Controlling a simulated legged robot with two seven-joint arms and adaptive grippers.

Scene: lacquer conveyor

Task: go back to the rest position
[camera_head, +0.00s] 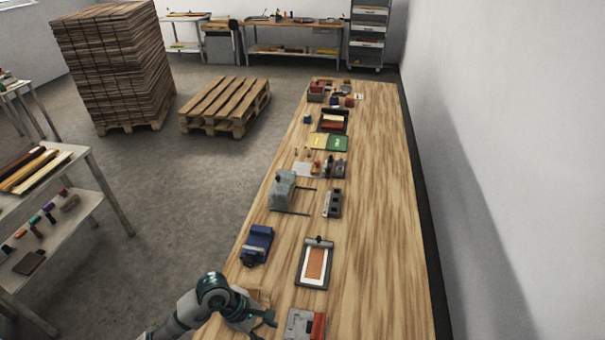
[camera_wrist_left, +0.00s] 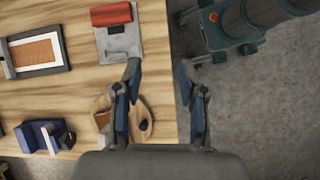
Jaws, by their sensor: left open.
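My left gripper (camera_head: 262,318) is at the near left edge of the long wooden table, low in the head view. In the left wrist view its two fingers (camera_wrist_left: 160,95) stand apart with nothing between them. The gap lies over the table edge and the grey floor. A round wooden board (camera_wrist_left: 143,132) with a small dark item on it shows beside and partly behind the left finger. My right gripper cannot be made out in either view.
A grey and red device (camera_head: 305,325) sits just right of my gripper. A framed panel (camera_head: 315,263) and a blue vise (camera_head: 256,243) lie beyond it. More tools line the wooden table (camera_head: 378,230), whose right side is clear. A white wall (camera_head: 500,130) stands to the right.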

